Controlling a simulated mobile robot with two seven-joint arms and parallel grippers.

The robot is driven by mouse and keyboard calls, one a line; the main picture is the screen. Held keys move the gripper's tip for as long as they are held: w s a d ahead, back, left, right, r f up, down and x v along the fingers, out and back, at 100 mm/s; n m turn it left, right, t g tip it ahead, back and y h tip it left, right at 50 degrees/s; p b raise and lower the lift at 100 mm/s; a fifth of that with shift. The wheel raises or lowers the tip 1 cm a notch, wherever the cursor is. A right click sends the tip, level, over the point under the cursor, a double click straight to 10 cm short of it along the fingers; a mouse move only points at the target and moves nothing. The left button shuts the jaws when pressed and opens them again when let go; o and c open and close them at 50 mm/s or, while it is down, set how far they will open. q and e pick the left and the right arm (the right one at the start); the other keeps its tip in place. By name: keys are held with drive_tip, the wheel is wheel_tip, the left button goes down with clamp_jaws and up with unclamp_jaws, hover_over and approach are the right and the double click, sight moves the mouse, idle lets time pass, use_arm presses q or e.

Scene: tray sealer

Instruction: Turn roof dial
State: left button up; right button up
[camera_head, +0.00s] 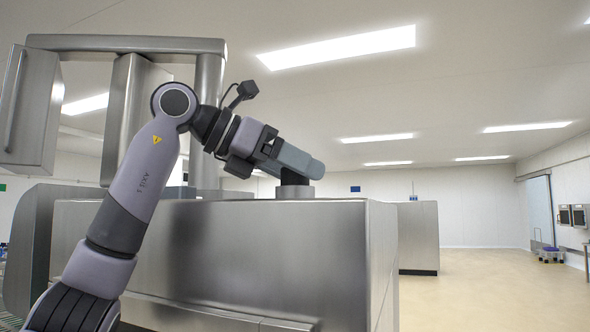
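The roof dial (294,191) sits on the flat top of the steel tray sealer (270,245), near its right end. It shows as a short round grey base with a dark part above it. My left gripper (306,166) is right over the dial, with its grey fingers pointing right and slightly down. The fingers appear to be at or touching the dark upper part. They hide most of it, and the gap between them cannot be seen. My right gripper is out of view.
A steel frame (130,44) with posts and a hanging control box (28,110) stands on the left, behind my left arm. Another steel cabinet (418,236) stands behind the sealer.

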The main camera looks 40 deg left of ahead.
use_arm(q)
drive_tip(key=v, duration=0.7)
drive_tip(key=shift+a, duration=0.1)
idle(0.6)
